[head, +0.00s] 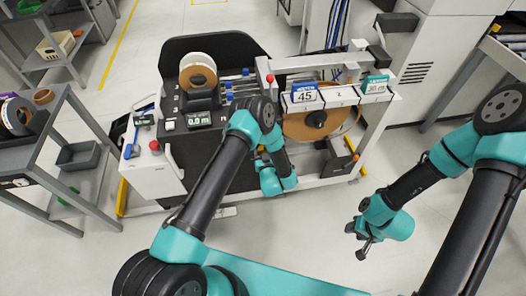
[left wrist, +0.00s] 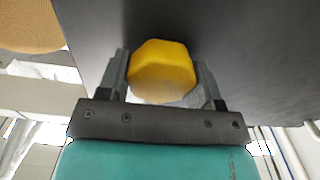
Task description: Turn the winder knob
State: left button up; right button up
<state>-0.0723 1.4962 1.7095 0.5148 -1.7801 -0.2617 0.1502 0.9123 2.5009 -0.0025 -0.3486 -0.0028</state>
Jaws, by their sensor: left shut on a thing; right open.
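The winder knob (left wrist: 162,70) is a yellow, rounded, many-sided knob on a dark panel, seen in the left wrist view. My left gripper (left wrist: 163,78) has one finger on each side of it and is shut on it. In the head view my left gripper (head: 262,156) is at the machine's front, and my arm mostly hides the knob there.
The machine has a control panel (head: 195,119) at left and a large tan roll (head: 330,124) at right. A grey shelf cart (head: 50,150) with rolls stands at far left. A white cabinet (head: 440,65) stands behind right. The floor (head: 325,225) in front is clear.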

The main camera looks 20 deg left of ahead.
pick_arm(q)
jog(key=shift+n, duration=0.3)
jog(key=shift+s+a+f+n, duration=0.1)
jog(key=shift+a+n, duration=0.05)
jog(key=shift+n, duration=2.95)
jog(key=o, duration=0.9)
